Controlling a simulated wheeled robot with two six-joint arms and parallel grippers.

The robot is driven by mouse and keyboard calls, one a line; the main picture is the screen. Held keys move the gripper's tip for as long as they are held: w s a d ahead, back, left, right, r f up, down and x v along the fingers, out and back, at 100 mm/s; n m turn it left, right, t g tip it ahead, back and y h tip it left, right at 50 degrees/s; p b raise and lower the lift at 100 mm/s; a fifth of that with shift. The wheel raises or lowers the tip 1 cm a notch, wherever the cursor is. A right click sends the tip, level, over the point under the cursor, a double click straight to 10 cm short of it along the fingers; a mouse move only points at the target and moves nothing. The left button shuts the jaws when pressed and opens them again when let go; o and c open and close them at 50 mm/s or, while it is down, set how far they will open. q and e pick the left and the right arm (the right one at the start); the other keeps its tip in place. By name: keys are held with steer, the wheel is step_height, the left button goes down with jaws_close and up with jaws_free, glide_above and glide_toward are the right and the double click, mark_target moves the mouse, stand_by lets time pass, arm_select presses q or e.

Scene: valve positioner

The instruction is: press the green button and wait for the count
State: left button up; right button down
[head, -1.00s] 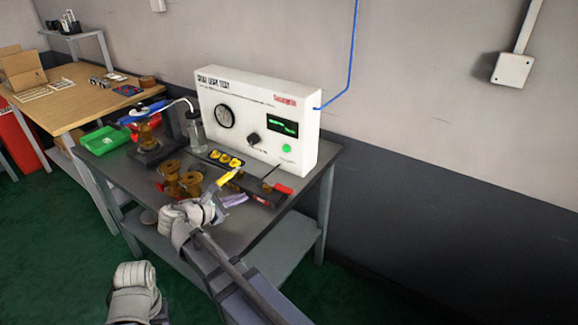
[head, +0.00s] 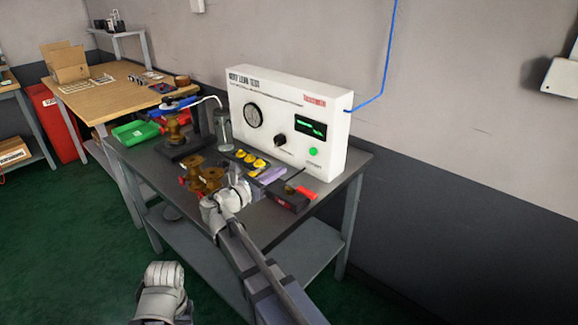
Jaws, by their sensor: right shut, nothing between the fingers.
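The white leak test box (head: 290,108) stands at the back of the grey bench. The round green button (head: 313,152) is on its front, at the lower right, below the dark display (head: 311,128) with small green marks. The button is uncovered. My right gripper (head: 272,175) is shut and empty, its purple finger in front of the box, to the lower left of the button and apart from it. Part of my left arm shows at the bottom, but its gripper is out of view.
The box has a gauge (head: 252,117) and a black knob (head: 281,140). Brass valve parts (head: 203,173), yellow pieces (head: 250,160) and a red-handled fixture (head: 293,197) crowd the bench near my right arm. A green tray (head: 137,131) is at its left. A blue hose (head: 385,60) runs up the wall.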

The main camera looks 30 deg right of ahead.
mark_target(312, 152)
steer(key=x, duration=1.2)
steer(key=shift+w+d+f, duration=0.1)
steer(key=shift+w+d, duration=0.05)
steer(key=shift+d, duration=0.2)
